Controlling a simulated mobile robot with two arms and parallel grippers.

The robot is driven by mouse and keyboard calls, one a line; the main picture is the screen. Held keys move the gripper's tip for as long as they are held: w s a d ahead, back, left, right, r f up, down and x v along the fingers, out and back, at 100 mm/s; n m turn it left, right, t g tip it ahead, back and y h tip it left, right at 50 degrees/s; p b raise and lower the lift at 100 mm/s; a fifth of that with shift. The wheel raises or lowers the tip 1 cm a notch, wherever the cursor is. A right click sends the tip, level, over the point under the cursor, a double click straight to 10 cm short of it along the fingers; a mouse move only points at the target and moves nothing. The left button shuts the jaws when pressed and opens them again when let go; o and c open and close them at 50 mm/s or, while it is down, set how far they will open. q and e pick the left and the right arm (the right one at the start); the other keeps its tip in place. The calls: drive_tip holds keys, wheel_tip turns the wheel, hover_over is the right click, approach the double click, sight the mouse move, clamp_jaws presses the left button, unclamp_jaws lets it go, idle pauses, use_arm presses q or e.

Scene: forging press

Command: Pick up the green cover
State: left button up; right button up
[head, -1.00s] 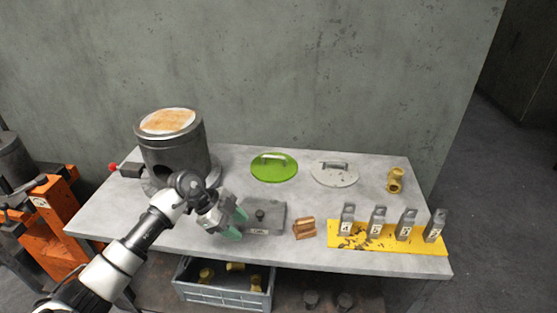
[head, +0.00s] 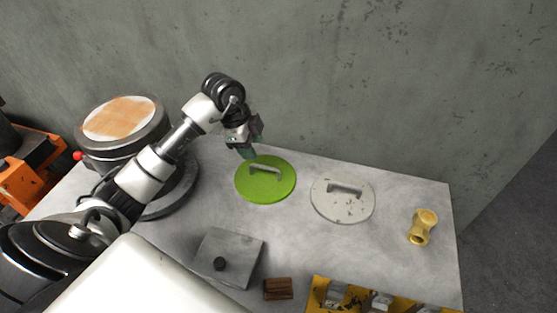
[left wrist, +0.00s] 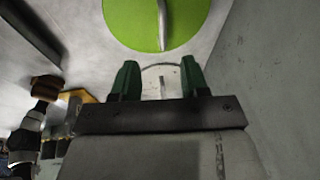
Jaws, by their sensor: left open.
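The green cover (head: 264,187) is a flat round disc with a grey bar handle across it, lying on the grey table. In the left wrist view the green cover (left wrist: 185,28) is at the top, with its handle running up and down. My left gripper (head: 252,150) is just above the cover's back edge, pointing down. It is open and empty, with its green fingertips apart in the left wrist view (left wrist: 158,80). It does not appear to touch the handle.
A white-grey cover (head: 334,207) with a similar handle lies right of the green one. A brass fitting (head: 422,228) is further right. A dark plate with a knob (head: 236,257), a brown block (head: 277,289) and a yellow tray (head: 318,294) are nearer. A large cylinder (head: 128,150) stands left.

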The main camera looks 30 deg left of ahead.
sight(264, 168)
use_arm(q)
drive_tip(key=x, duration=0.4)
drive_tip(key=shift+p, duration=0.35)
drive_tip(key=x, duration=0.3)
drive_tip(key=p+x, duration=0.1)
drive_tip(key=x, duration=0.2)
drive_tip(key=shift+w+r, duration=0.1)
drive_tip(key=shift+w, duration=0.1)
drive_tip(key=shift+f, duration=0.3)
use_arm(e)
drive_tip(key=shift+s+d+r, duration=0.25)
drive_tip(key=shift+s+r, duration=0.8)
drive_tip(key=shift+s, duration=0.15)
use_arm(q)
drive_tip(key=shift+c, duration=0.3)
use_arm(e)
drive_tip(key=shift+g, duration=0.3)
use_arm(q)
clamp_jaws()
use_arm(e)
drive_tip(key=shift+s+a, duration=0.15)
drive_tip(key=shift+s, duration=0.05)
use_arm(q)
drive_tip(key=shift+w+r, duration=0.1)
